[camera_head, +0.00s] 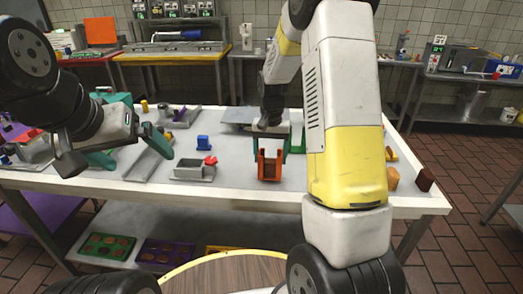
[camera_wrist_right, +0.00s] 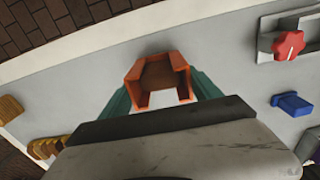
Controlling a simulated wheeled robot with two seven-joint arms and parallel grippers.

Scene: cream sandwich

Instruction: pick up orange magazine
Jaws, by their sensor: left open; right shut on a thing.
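The orange magazine (camera_head: 270,168) is an open, channel-like piece near the front edge of the white table, in the middle of the head view. My right gripper (camera_head: 270,151) comes down over it from behind, with its teal fingers on both sides. In the right wrist view the orange magazine (camera_wrist_right: 160,75) sits between the teal fingers of my right gripper (camera_wrist_right: 160,92), which is shut on it. Whether it touches the table I cannot tell. My left gripper (camera_head: 131,150) is open and empty over the left part of the table, well apart from the magazine.
A grey tray with a red knob-like piece (camera_head: 210,160) and a blue block (camera_head: 203,142) stand left of the magazine. Orange-brown (camera_head: 392,179) and dark brown (camera_head: 425,180) pieces lie at the table's right end. My right arm hides part of the table.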

